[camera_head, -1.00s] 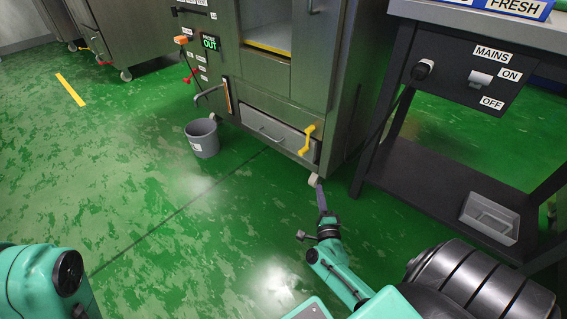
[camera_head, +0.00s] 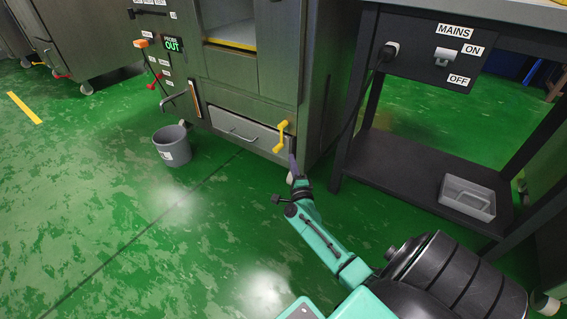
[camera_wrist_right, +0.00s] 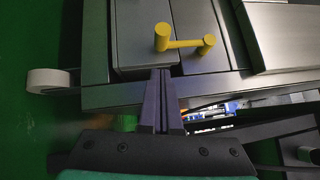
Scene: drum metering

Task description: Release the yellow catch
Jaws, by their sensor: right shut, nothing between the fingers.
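The yellow catch (camera_head: 281,137) is a crank-shaped handle on the front of the metal cabinet (camera_head: 222,92), at the right end of the low drawer (camera_head: 241,131). It also shows in the right wrist view (camera_wrist_right: 184,42), just beyond my fingertips. My right gripper (camera_head: 293,163) is just below and right of the catch, close to the cabinet's lower corner. In the right wrist view its fingers (camera_wrist_right: 161,75) are together with nothing between them, and a small gap seems to separate them from the catch. My left gripper is not in view.
A grey bucket (camera_head: 172,146) stands on the green floor left of the drawer. A dark bench (camera_head: 420,180) with a MAINS switch (camera_head: 446,57) and a grey tray (camera_head: 468,198) on its shelf stands to the right. The floor in front is clear.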

